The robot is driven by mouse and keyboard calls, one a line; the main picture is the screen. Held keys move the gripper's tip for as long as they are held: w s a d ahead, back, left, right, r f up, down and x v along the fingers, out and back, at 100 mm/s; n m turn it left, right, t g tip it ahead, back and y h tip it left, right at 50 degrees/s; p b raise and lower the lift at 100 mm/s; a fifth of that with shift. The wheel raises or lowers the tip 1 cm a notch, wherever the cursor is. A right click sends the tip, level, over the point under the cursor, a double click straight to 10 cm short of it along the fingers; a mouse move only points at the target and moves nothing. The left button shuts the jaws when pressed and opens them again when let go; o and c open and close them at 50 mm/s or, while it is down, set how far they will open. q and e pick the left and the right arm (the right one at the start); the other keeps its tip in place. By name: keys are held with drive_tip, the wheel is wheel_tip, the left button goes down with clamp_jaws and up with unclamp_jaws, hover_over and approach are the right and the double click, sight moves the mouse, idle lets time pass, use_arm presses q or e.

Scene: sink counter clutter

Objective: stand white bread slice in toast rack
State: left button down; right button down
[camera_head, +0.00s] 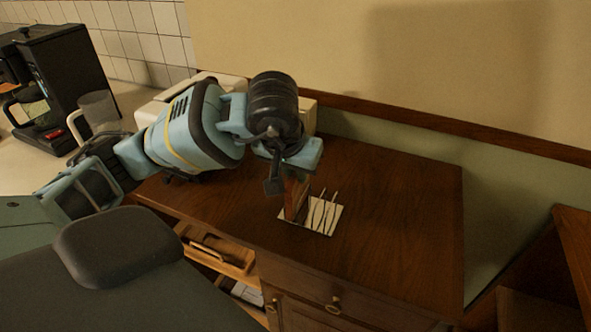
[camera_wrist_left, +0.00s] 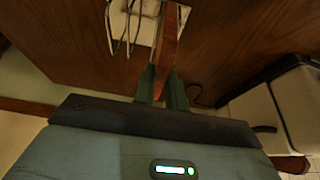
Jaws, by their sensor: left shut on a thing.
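The bread slice (camera_head: 296,199) shows its brown crust side and stands upright, edge-on, at the left end of the toast rack (camera_head: 328,222). The rack has a pale flat base and thin wire loops, and stands on the wooden counter. My left gripper (camera_head: 285,176) is above the slice, pointing down and shut on it. In the left wrist view the fingers (camera_wrist_left: 163,88) pinch the slice (camera_wrist_left: 168,42), beside the rack's wires (camera_wrist_left: 128,22). Whether the slice's lower edge touches the rack base or sits between wires, I cannot tell. My right gripper is out of view.
A white appliance (camera_head: 310,112), partly hidden by my left arm, stands against the wall. A black coffee maker (camera_head: 75,75) and a clear mug (camera_head: 99,112) are at the left. An open drawer (camera_head: 222,252) is below the counter. The counter right of the rack is clear.

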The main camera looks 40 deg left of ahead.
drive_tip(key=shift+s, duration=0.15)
use_arm(q)
drive_tip(key=shift+f, duration=0.1)
drive_tip(key=c, duration=1.5)
unclamp_jaws()
drive_tip(key=shift+o, duration=0.2)
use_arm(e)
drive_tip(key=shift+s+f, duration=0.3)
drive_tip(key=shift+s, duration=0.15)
